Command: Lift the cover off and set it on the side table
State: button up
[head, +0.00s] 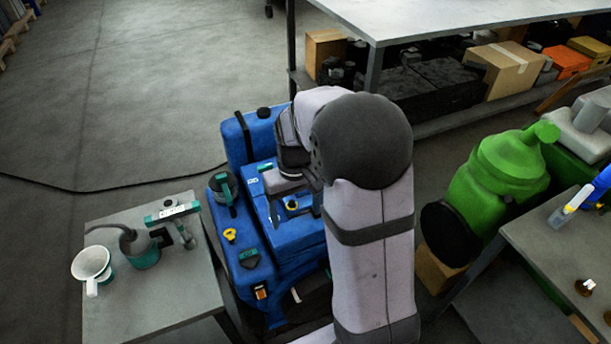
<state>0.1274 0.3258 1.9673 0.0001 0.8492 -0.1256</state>
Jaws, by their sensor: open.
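The blue engine (228,245) stands in the middle of the head view. A blue cover-like top (295,238) with a yellow cap lies along its upper side, partly hidden by my arm. My gripper (296,210) is over this top, fingers pointing down, open and apparently empty. The yellow cap shows between the fingers. I cannot tell whether the fingers touch the cover. A grey side table (150,308) stands left of the engine, with its front part bare.
The side table's back half holds a white funnel (91,263), a grey-and-teal oil can (143,250) and a teal-and-white tool (172,212). A green machine (500,175) stands to the right. Another grey table (560,245) is at far right. A large workbench (440,15) stands behind.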

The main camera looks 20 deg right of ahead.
jog(key=w+d+r+p, duration=0.1)
jog(key=w+d+p, duration=0.1)
jog(key=w, duration=0.1)
jog(key=w+d+r+p, duration=0.2)
jog(key=w, duration=0.1)
jog(key=w+d+r+p, duration=0.1)
jog(key=w+d+p, duration=0.1)
jog(key=w, duration=0.1)
jog(key=shift+w+d+r, duration=0.15)
jog(key=shift+w+r, duration=0.05)
jog(key=shift+w, duration=0.05)
jog(key=shift+w+d+p, duration=0.3)
jog(key=shift+w, duration=0.1)
jog(key=shift+d+f+p, duration=0.15)
jog(key=shift+f+p, duration=0.65)
jog(key=shift+f, duration=2.95)
jog(key=shift+c, duration=0.4)
jog(key=shift+w+r, duration=0.1)
jog(key=c, duration=1.3)
notch_tip(320, 180, up, 10)
jog(key=shift+r+b, duration=0.1)
jog(key=shift+b, duration=0.55)
